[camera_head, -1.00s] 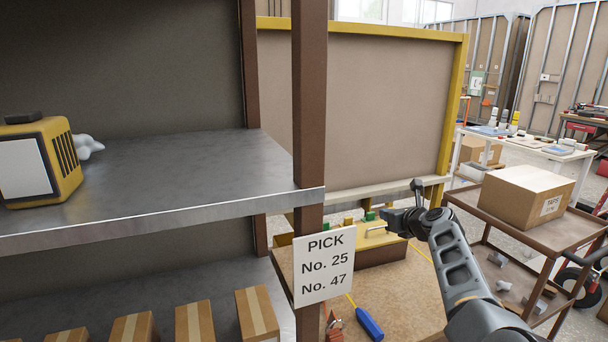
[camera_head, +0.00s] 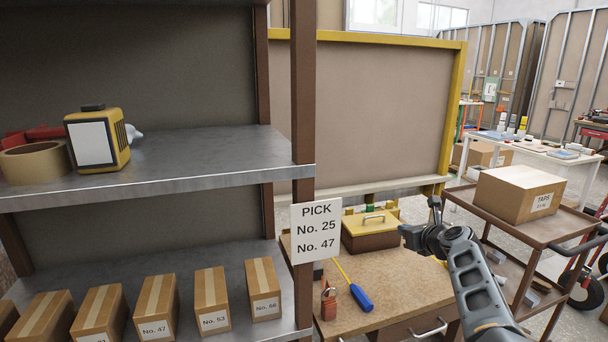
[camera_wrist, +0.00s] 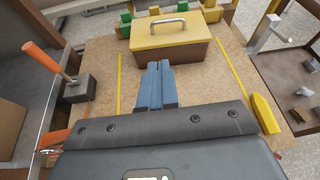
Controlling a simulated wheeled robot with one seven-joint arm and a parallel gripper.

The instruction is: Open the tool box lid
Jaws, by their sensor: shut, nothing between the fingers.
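The tool box (camera_head: 370,238) is brown with a yellow lid (camera_head: 369,221) and a metal handle on top. It stands at the back of a wooden workbench (camera_head: 390,285), lid shut. In the wrist view, the tool box (camera_wrist: 172,52) is upper centre, its yellow lid (camera_wrist: 165,38) and handle (camera_wrist: 168,22) in plain sight. My gripper (camera_wrist: 156,68) is shut and empty; its blue-grey fingers point toward the box front, and I cannot tell the exact gap. In the head view, my gripper (camera_head: 408,232) is just right of the box, its fingers hard to make out.
Yellow and green blocks stand behind the box (camera_wrist: 125,22). A shelf post with a PICK sign (camera_head: 316,231) stands at left. A cart with a cardboard box (camera_head: 518,193) stands right.

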